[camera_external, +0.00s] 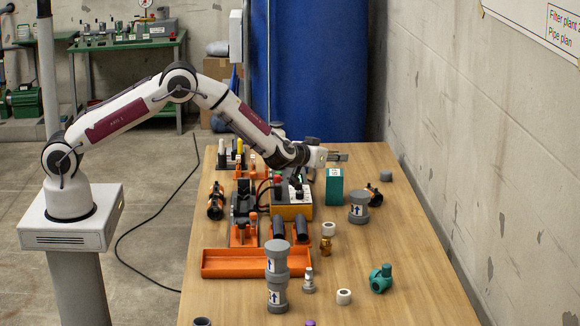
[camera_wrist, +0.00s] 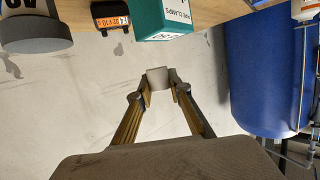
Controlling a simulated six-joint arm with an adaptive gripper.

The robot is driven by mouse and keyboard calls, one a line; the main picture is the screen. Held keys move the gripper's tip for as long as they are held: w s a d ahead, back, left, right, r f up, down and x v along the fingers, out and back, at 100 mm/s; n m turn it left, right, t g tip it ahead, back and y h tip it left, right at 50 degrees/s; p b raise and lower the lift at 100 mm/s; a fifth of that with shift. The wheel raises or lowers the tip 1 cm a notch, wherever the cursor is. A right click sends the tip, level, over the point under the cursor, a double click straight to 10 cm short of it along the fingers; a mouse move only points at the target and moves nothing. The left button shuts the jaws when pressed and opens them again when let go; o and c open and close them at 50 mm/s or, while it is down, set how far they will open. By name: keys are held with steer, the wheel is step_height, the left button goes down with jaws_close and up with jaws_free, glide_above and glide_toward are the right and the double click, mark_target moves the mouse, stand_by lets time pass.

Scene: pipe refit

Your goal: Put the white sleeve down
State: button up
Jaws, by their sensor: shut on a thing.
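My gripper (camera_external: 338,156) is held level above the far part of the wooden table, pointing right toward the wall. In the wrist view its fingers (camera_wrist: 158,82) are shut on a pale sleeve (camera_wrist: 158,76), which looks white-grey in this light. The held sleeve is too small to make out clearly in the external view. Two other white rings show in the external view: one white ring (camera_external: 343,296) lies on the table near the front, and another white ring (camera_external: 328,229) sits on top of a brass fitting (camera_external: 326,245).
A teal box (camera_external: 334,186) stands below my gripper. A grey flanged pipe piece (camera_external: 359,208), a teal valve (camera_external: 380,279), a tall grey pipe (camera_external: 277,275) and an orange tray (camera_external: 225,271) stand around. The table's right side (camera_external: 420,285) is clear. The concrete wall (camera_external: 470,150) is beyond it.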

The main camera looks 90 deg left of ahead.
mark_target(336, 176)
steer(key=shift+f, duration=1.85)
steer(key=shift+f, duration=0.1)
steer(key=o, duration=0.8)
steer(key=shift+s+d+r, duration=0.15)
steer(key=shift+r, duration=0.05)
steer(key=v, duration=1.1)
steer(key=shift+s, duration=0.2)
steer(key=shift+d+r, duration=0.1)
steer(key=shift+r, duration=0.15)
